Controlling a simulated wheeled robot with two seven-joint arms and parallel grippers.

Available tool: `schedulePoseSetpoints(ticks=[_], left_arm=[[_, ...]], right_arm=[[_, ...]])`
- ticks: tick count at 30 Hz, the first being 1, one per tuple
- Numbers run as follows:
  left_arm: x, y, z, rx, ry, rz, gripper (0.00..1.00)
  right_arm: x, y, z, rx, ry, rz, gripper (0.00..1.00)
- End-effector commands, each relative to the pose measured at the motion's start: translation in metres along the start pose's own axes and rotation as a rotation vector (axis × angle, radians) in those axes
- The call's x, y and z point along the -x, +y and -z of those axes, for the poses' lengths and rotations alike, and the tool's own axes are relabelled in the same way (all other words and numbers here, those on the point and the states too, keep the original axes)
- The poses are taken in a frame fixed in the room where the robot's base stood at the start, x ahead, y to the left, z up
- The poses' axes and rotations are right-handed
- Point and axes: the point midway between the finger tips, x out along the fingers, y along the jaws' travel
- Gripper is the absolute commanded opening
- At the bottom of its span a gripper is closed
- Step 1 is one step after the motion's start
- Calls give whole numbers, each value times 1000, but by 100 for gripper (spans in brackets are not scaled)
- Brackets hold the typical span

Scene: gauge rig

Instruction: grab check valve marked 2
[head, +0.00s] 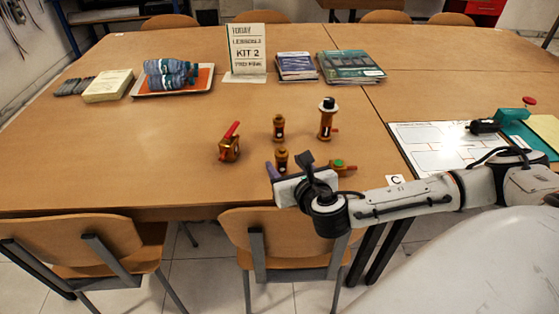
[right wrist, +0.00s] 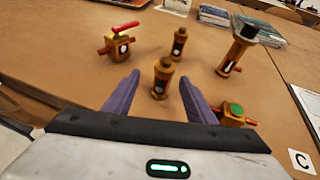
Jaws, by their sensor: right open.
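My right gripper (head: 284,168) is open at the table's near side; its purple fingers (right wrist: 160,84) show in the right wrist view. A small brass fitting (right wrist: 161,78) stands upright in line with the gap, apparently untouched; it also shows in the head view (head: 281,158), its base partly hidden. A similar small brass fitting (head: 278,126) stands farther back, also in the right wrist view (right wrist: 178,43). Both look like check valves with dark labels and pale marks. I cannot read which is marked 2. My left gripper is not in view.
A red-handled valve (head: 229,148) stands left, a tall black-capped fitting (head: 326,120) back right. A green-topped fitting (right wrist: 234,112) is close beside the right finger. A white sheet (head: 430,146) lies right, near a "C" card (head: 395,180). The table's left middle is clear.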

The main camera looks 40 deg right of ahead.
Motion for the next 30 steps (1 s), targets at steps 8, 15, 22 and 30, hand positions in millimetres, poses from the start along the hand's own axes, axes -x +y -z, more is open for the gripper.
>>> schedulePoseSetpoints(ticks=[8, 15, 22, 30], left_arm=[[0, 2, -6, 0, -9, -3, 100], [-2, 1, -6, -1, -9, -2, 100], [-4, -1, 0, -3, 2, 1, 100], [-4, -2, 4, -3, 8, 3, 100]], right_arm=[[-28, -5, -1, -1, -2, 2, 51], [-58, -7, -1, -2, 0, 0, 51], [-60, -8, -1, -1, 1, 0, 51], [-60, -8, -1, -1, 1, 0, 12]])
